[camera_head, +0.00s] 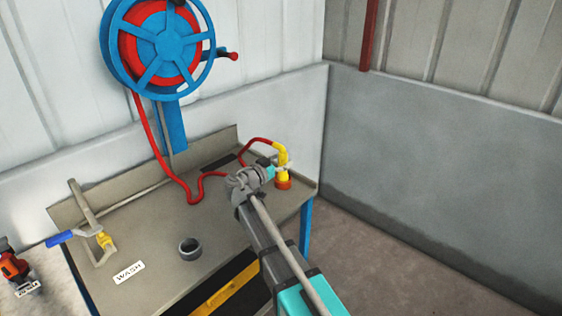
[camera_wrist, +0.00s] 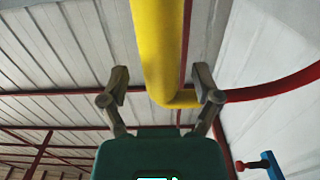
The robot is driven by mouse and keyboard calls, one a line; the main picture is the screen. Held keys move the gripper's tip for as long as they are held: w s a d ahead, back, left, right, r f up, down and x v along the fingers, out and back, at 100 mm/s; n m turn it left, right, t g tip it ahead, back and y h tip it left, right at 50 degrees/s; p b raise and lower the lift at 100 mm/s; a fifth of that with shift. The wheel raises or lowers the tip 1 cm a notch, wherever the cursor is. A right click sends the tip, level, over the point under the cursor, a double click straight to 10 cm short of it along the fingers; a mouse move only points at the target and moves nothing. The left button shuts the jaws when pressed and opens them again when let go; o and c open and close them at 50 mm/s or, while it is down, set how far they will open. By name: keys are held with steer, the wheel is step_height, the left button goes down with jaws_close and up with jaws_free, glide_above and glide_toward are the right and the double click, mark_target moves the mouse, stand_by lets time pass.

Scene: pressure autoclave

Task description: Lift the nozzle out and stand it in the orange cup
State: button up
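The yellow nozzle (camera_head: 281,154), with a red hose (camera_head: 257,140) joined near its bent top, stands upright at the right end of the bench. Its lower end is in the orange cup (camera_head: 284,184), as far as I can see. My gripper (camera_head: 270,172) is beside the nozzle, at about its middle height, and covers part of it. In the wrist view the yellow nozzle (camera_wrist: 160,45) shows between my two fingers, with a visible gap on each side. My gripper (camera_wrist: 162,90) is open there. The cup is not seen in the wrist view.
A grey ring-shaped holder (camera_head: 190,247) stands mid-bench by a WASH label (camera_head: 129,272). A wand with a blue handle (camera_head: 60,239) is at the left. The blue hose reel (camera_head: 160,50) is above the back edge. Walls close off the back and right.

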stand_by(0.3)
steer(key=v, duration=1.2)
steer(key=shift+r, duration=0.15)
stand_by(0.8)
